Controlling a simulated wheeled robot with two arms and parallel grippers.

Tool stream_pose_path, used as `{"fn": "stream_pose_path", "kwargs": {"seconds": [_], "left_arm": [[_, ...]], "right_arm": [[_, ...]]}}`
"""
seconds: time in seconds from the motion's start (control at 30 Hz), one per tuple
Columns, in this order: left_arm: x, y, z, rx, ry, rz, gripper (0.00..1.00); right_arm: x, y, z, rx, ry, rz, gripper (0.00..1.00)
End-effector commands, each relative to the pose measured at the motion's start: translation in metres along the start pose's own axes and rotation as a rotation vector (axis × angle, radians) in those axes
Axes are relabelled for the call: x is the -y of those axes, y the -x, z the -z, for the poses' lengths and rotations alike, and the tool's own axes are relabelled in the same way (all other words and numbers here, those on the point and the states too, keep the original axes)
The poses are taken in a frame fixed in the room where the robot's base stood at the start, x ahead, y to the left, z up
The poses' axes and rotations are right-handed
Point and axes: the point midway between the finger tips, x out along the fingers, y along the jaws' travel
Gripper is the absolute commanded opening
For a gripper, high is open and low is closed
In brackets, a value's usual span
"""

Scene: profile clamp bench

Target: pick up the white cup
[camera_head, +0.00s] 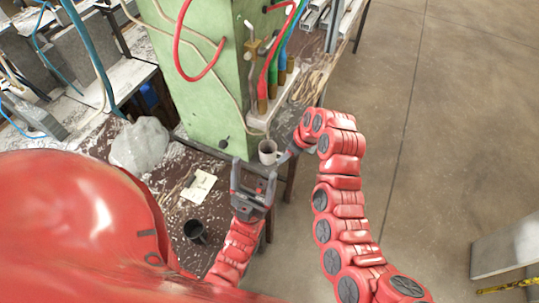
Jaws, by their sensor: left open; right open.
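The white cup (268,152) stands upright near the right edge of the worn bench, at the foot of the green machine. Its inside looks dark. My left gripper (253,171) is open and empty, just below the cup in the picture, its fingers pointing up toward it. My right gripper (283,158) is at the cup's right side, small and partly hidden by its own wrist. I cannot tell whether it touches the cup.
A dark mug (195,231) and a paper sheet (198,187) lie on the bench (166,186) to the left. A crumpled plastic bag (140,146) is farther left. The green machine (206,84) with hoses rises behind the cup. Open floor (450,120) is at right.

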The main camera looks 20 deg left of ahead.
Motion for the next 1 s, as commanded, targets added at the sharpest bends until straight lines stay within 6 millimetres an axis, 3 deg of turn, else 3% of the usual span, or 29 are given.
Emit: {"fn": "stream_pose_path", "kwargs": {"seconds": [0.23,0.5,0.8,1.0], "left_arm": [[-0.001,0.009,-0.002,0.000,0.000,0.000,0.80],[-0.001,0.009,-0.001,0.000,0.000,0.000,0.80],[0.000,0.009,-0.002,0.000,0.000,0.000,0.80],[0.000,0.009,-0.002,0.000,0.000,0.000,0.80]], "right_arm": [[-0.002,-0.037,-0.004,0.005,0.001,0.005,0.49],[-0.003,-0.041,-0.003,0.001,0.001,0.001,0.49],[-0.003,-0.040,-0.003,0.001,0.001,0.001,0.00],[-0.003,-0.040,-0.003,0.002,0.001,0.001,0.00]]}}
